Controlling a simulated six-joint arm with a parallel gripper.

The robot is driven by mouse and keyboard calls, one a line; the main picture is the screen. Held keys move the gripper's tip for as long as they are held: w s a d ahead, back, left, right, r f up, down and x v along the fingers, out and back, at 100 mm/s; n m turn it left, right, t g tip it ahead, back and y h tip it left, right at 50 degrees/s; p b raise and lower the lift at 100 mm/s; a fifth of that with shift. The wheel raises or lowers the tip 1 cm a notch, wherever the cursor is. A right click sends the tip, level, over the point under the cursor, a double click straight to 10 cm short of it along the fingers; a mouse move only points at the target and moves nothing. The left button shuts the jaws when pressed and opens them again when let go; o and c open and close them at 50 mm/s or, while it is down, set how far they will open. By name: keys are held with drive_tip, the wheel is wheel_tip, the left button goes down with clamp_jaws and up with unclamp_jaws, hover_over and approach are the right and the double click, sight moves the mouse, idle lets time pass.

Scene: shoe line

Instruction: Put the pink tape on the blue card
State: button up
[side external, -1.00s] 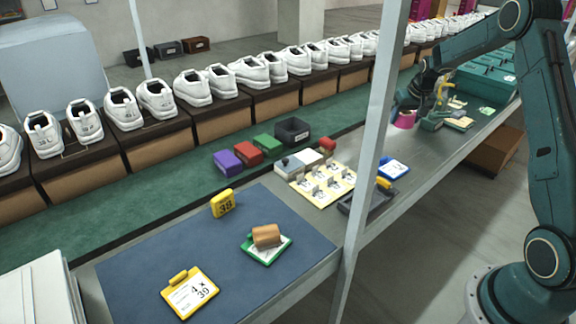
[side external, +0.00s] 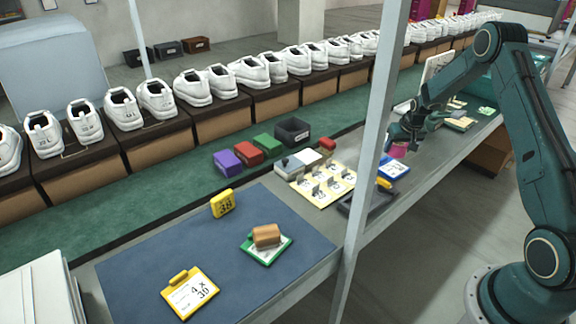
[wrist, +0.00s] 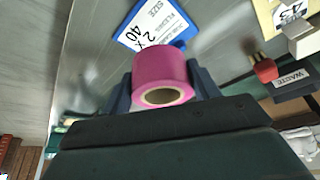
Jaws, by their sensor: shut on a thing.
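The pink tape (wrist: 160,70) is a roll with a pale core, held between the fingers of my gripper (wrist: 162,88) in the wrist view. In the side view the tape (side external: 398,151) shows just below my gripper (side external: 400,142). The blue card (side external: 394,167) has a white label and lies on the grey bench, just in front of the tape. In the wrist view the blue card (wrist: 150,24) shows beyond the roll, reading 2 x 40; the roll hides part of it. The exact height of the tape over the bench is hard to tell.
A yellow card with clips (side external: 322,186) and a dark tray (side external: 362,203) with a yellow item (side external: 384,183) lie to the left. A grey post (side external: 372,150) stands in front of the bench. A green card with a tan block (side external: 266,236) lies on the blue mat (side external: 150,250).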

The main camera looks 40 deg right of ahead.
drive_tip(key=shift+f, duration=1.8)
drive_tip(key=shift+f, duration=0.6)
drive_tip(key=o, duration=1)
drive_tip(key=shift+r, duration=0.1)
drive_tip(key=shift+r, duration=0.75)
drive_tip(key=v, duration=1.1)
drive_tip(key=shift+s+r, duration=0.15)
drive_tip(key=shift+r, duration=0.1)
